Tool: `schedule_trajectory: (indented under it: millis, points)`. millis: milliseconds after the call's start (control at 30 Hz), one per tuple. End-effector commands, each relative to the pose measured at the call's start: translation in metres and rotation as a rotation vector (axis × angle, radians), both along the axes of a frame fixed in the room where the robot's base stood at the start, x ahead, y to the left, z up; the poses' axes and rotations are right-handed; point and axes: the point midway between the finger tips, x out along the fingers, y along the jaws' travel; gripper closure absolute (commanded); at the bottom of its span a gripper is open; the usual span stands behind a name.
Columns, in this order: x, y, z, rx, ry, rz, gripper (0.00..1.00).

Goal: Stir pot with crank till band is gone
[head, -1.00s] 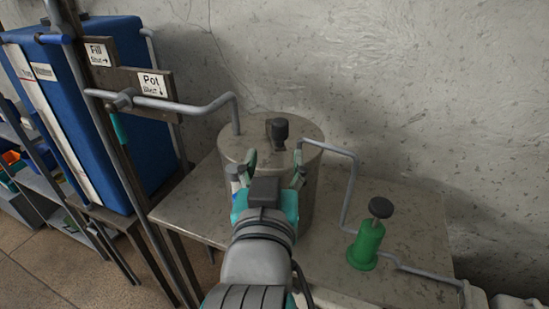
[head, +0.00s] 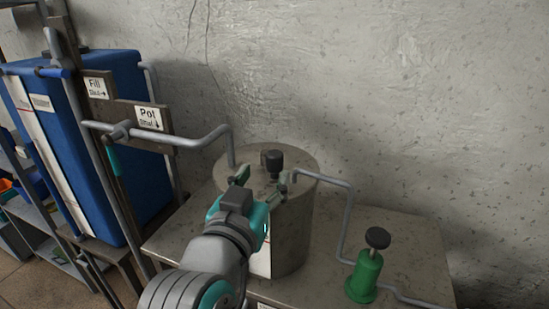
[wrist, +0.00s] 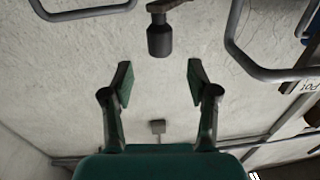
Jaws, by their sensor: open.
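The grey metal pot (head: 295,235) stands upright on the metal table. The crank's black knob (head: 272,160) rises above its lid; in the wrist view the dark knob (wrist: 159,40) lies just beyond the fingertips, roughly midway between them. My gripper (head: 262,179) is open and empty at the near side of the pot's top, with its fingers spread; it also shows in the wrist view (wrist: 160,76). The fingers appear apart from the knob. A pale strip (head: 262,262) shows on the pot's front, partly hidden by my arm. I cannot make out a band.
A pipe with a lever (head: 190,140) reaches over the pot from the left, by the "Fill" and "Pot" signs (head: 149,117). Another pipe (head: 347,215) runs right, near a green valve body (head: 366,275). A blue tank (head: 90,130) stands left. The wall is close behind.

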Motion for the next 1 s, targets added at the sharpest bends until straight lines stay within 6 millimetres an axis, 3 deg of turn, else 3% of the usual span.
schedule_trajectory:
  millis: [200, 400, 867, 1000]
  points:
    - [0.039, -0.012, 0.000, 0.000, 0.001, -0.003, 0.41]
    - [0.063, -0.018, 0.000, -0.001, 0.001, -0.002, 0.41]
    - [0.074, -0.020, 0.000, 0.000, 0.001, 0.001, 0.41]
    - [0.073, -0.020, 0.000, 0.000, 0.001, 0.001, 0.76]
